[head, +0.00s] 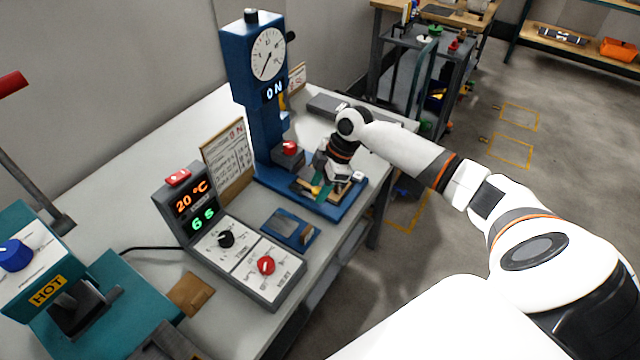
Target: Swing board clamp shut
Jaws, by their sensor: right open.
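My right arm reaches in from the right, and my right gripper (333,184) points down over the blue base plate (328,209) of the force-gauge stand. It is open. Beneath and beside it is a small fixture with a green board (321,196) and tan blocks. A small yellow part (315,189) shows just left of the fingers; it may belong to the board clamp. The gripper hides much of the fixture, so I cannot tell the clamp's angle or whether the fingers touch it. My left gripper is not in view.
The blue stand (262,130) with a dial gauge rises behind the fixture, with a red button (289,147) at its foot. A control box (240,245) reading 20 °C and a teal HOT machine (105,300) stand to the left. The table's right edge is close to the base plate.

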